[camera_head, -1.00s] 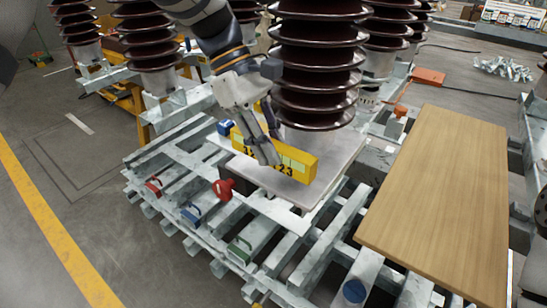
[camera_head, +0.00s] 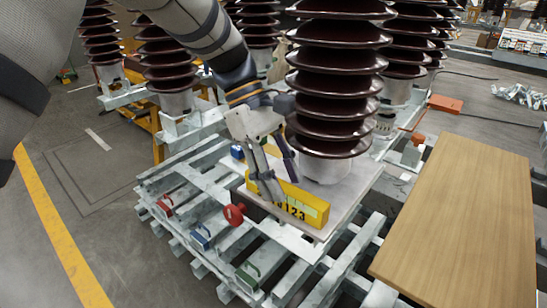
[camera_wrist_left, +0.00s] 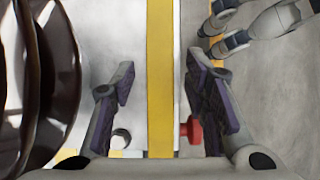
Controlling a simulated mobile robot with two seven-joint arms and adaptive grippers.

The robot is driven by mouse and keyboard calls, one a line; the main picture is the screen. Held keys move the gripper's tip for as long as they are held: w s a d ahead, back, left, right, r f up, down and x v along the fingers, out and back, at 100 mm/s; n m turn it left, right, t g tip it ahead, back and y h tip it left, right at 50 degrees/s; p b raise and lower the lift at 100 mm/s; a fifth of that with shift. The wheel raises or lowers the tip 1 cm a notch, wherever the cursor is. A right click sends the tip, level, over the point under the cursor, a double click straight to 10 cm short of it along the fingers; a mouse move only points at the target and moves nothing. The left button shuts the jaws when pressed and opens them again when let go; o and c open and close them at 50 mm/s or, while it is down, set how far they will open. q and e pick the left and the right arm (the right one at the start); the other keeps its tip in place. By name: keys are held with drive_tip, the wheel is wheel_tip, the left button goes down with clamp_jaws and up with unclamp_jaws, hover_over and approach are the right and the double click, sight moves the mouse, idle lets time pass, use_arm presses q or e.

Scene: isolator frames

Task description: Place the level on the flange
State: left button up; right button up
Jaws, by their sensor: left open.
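The level (camera_head: 316,208) is a yellow bar with dark numbers. In the left wrist view, the level is a yellow strip (camera_wrist_left: 160,85) between the open fingers (camera_wrist_left: 157,88), with a gap on both sides. A second gripper, seemingly my right one (camera_wrist_left: 212,30), shows at the upper right, its fingers apart and empty.
A red knob (camera_head: 234,214) sticks out beside the plate. Galvanised frame beams with red, blue and green handled blocks (camera_head: 249,275) lie in front. A wooden board (camera_head: 460,215) is at the right. More insulators stand behind.

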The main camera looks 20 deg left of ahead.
use_arm(q)
drive_tip(key=v, duration=1)
drive_tip(key=shift+b, duration=0.3)
use_arm(e)
drive_tip(key=shift+s+f, duration=0.35)
drive_tip(key=shift+s, duration=0.1)
